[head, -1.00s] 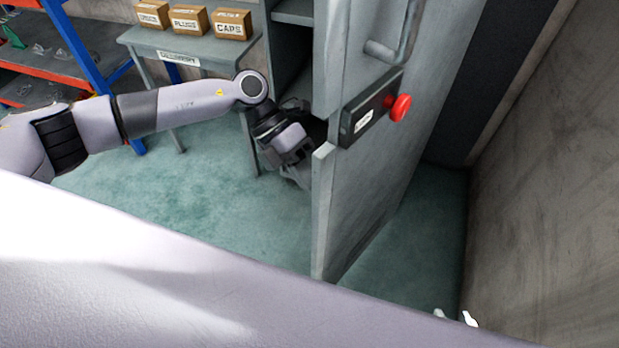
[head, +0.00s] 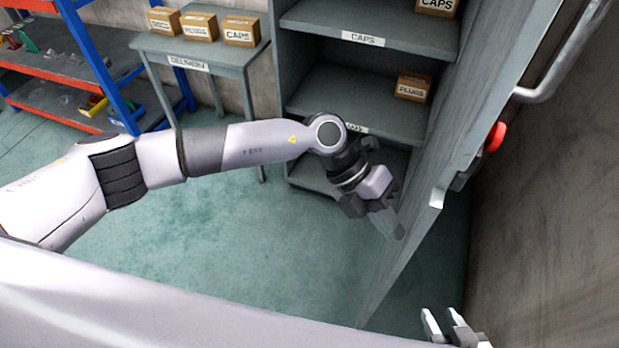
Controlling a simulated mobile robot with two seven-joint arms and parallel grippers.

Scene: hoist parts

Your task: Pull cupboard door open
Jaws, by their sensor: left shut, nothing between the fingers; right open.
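The grey cupboard door (head: 470,130) stands wide open and swung out to the right, seen nearly edge-on. It has a metal bar handle (head: 567,67) and a red knob (head: 495,137) on its outer face. The cupboard (head: 365,60) is open, with its shelves in view. My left gripper (head: 394,228) is shut and empty, in front of the lower shelves, at the inner side of the door; whether it touches the door I cannot tell.
Boxes labelled CAPS (head: 436,7) and PLUGS (head: 412,87) stand on the cupboard shelves. A delivery table (head: 192,52) with boxes stands left of the cupboard, beside a blue and orange rack (head: 85,60). A concrete wall (head: 560,230) is close on the right. Green floor is clear at centre-left.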

